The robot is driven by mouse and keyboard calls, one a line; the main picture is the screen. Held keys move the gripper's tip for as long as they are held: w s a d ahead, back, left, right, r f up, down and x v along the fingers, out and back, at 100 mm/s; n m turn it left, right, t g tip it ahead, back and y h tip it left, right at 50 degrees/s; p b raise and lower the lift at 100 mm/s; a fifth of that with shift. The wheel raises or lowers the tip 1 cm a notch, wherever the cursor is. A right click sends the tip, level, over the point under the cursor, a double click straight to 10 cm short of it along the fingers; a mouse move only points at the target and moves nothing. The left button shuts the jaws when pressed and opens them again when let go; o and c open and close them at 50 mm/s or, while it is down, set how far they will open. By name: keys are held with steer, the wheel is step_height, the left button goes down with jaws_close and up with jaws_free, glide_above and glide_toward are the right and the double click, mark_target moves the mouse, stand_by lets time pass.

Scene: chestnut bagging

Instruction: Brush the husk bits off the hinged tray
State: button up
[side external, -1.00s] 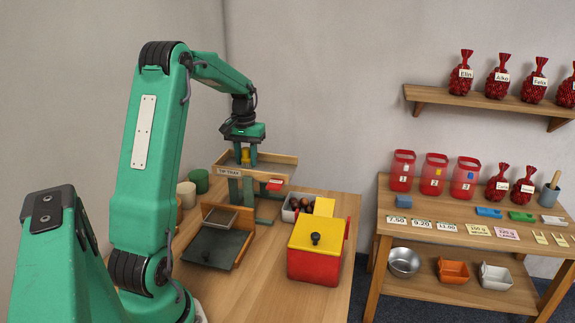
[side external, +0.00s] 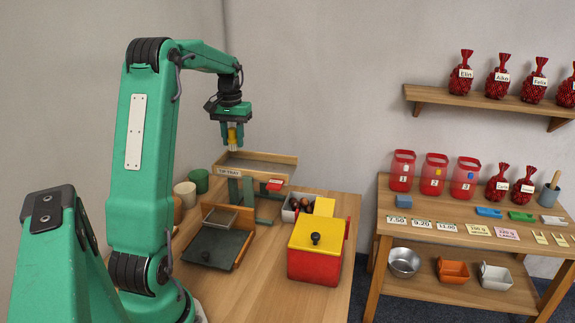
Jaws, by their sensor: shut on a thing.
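The hinged tray (side external: 268,179), a wooden-rimmed tray labelled "TIP TRAY", stands on a green frame at the back of the wooden table. Its grey floor shows in part, and I cannot make out husk bits on it at this size. My gripper (side external: 232,137) is shut on a yellow brush (side external: 232,141), which points down with its pale bristles lowest. The brush is above the tray's left end and looks apart from the floor. A red tab (side external: 275,184) is at the tray's front rim.
A white bin of chestnuts (side external: 290,209) and a red box with a yellow lid (side external: 314,255) stand right of the tray frame. A dark board (side external: 213,249) lies in front, with cups (side external: 198,181) behind left. The table's front middle is clear.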

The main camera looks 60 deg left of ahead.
steer(key=shift+r, duration=1.05)
steer(key=w+d+f+m, duration=0.15)
steer(key=w+d, duration=0.25)
steer(key=d, duration=0.5)
steer(key=w+d+m, duration=0.3)
steer(key=w+d, duration=0.2)
steer(key=d, duration=0.4)
steer(key=d+f+m, duration=0.2)
steer(key=d+m, duration=0.2)
steer(key=d, duration=1.5)
steer(key=shift+s+f, duration=0.15)
steer(key=shift+f, duration=0.2)
steer(key=shift+a+m, duration=0.1)
steer(key=shift+m, duration=0.15)
steer(key=shift+r, duration=0.15)
